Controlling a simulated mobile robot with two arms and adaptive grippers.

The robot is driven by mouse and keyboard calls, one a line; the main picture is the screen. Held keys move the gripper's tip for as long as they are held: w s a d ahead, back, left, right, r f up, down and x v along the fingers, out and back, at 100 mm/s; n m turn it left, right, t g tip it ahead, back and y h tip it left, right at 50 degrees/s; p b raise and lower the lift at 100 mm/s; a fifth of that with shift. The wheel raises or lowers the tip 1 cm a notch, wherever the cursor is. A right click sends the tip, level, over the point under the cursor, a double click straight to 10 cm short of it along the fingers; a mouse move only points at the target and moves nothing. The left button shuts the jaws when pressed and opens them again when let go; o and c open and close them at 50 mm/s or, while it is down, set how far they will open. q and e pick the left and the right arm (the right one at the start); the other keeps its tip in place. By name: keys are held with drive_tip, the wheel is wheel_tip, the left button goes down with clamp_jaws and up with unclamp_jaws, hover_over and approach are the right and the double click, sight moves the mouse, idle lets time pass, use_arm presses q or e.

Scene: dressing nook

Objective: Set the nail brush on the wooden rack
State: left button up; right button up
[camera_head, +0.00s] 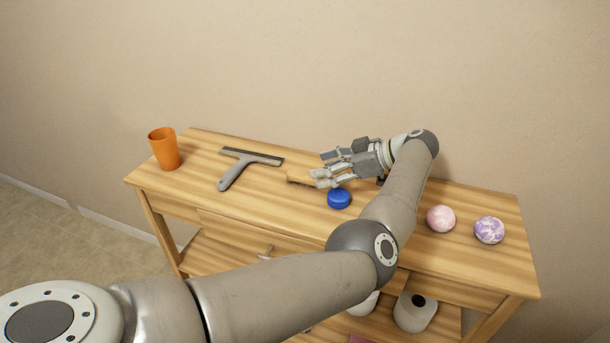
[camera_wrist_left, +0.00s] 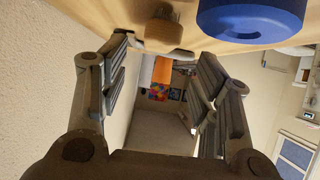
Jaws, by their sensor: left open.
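A small wooden piece, probably the nail brush (camera_head: 298,178), lies on the tabletop just left of my left gripper's fingertips; its bristles cannot be made out. It also shows at the top of the left wrist view (camera_wrist_left: 163,31), beyond and between the fingers. My left gripper (camera_head: 321,169) is open and empty, low over the table and pointing left. The wooden table (camera_head: 480,262) has a lower shelf and may be the wooden rack; no separate rack can be made out. My right gripper is not in view.
A blue round tub (camera_head: 339,199) sits close in front of my left gripper. Pink (camera_head: 441,218) and purple (camera_head: 489,230) balls lie right. A white roll (camera_head: 415,313) is on the lower shelf.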

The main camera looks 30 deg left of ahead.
sight(306, 174)
use_arm(q)
drive_tip(key=p+x, duration=0.1)
drive_tip(key=x, duration=0.4)
drive_tip(key=shift+w+a+f, duration=0.1)
drive_tip(key=shift+a+f, duration=0.2)
drive_tip(key=shift+d, duration=0.1)
drive_tip(key=c, duration=1.2)
drive_tip(key=shift+r, duration=0.35)
wheel_tip(306, 174, up, 9)
drive_tip(key=shift+r, duration=0.2)
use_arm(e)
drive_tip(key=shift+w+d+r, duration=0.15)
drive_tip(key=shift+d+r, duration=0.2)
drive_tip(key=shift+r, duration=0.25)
